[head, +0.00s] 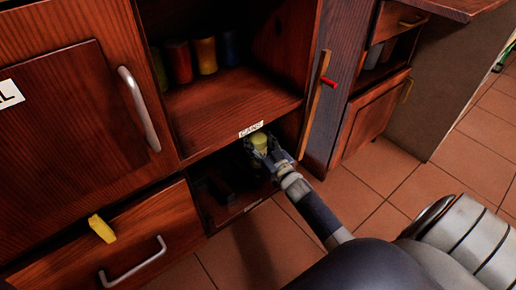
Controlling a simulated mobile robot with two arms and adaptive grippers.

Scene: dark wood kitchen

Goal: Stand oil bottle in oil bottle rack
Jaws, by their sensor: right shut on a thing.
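My right gripper (265,156) reaches into the opening of the low compartment below the shelf labelled CANS. It is shut on a yellow-green object (260,141), which looks like the oil bottle. Only its top shows; the fingers and shadow hide the rest, and I cannot tell if its base touches anything. A dark shape (220,187) lies in shadow inside the low compartment, left of the gripper; it may be part of the oil bottle rack, but it is too dark to tell. My left gripper is not in view.
Several coloured cans (205,55) stand on the CANS shelf (225,100) above. A drawer with a yellow piece (102,228) is at lower left. Tiled floor (375,180) is clear at right.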

